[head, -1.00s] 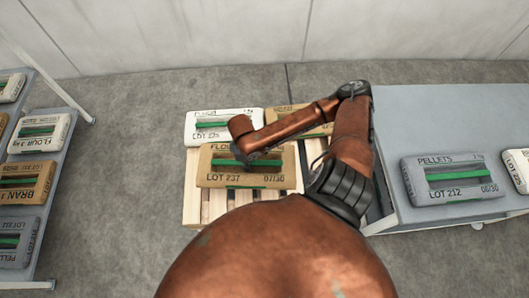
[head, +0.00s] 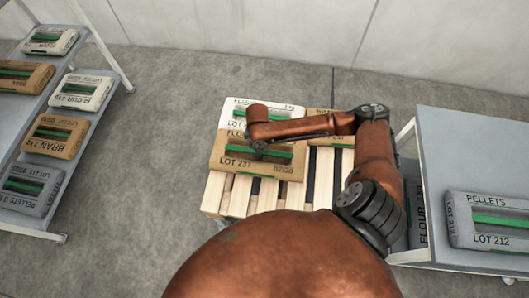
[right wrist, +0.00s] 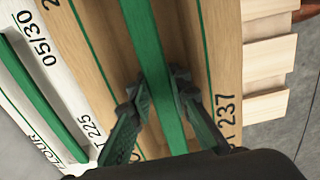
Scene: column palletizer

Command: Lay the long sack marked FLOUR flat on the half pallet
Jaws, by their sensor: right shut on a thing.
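A brown sack (head: 232,170) marked LOT 237, its FLOUR print partly covered by my arm, is over the half pallet (head: 240,205). It looks level, close beside a white sack (head: 236,104). My right gripper (head: 259,153) is shut on the sack's green strap. In the right wrist view, the fingers (right wrist: 157,88) pinch the strap, with the brown sack (right wrist: 220,45) beneath and the white flour sack (right wrist: 45,70) to the left. I cannot tell whether the brown sack touches the slats. My left gripper is out of view.
Another brown sack (head: 327,140) lies at the pallet's back right, partly behind my arm. Front and right slats are bare. A grey table (head: 470,150) with a PELLETS sack (head: 495,222) stands right. A rack (head: 55,105) with several sacks stands left.

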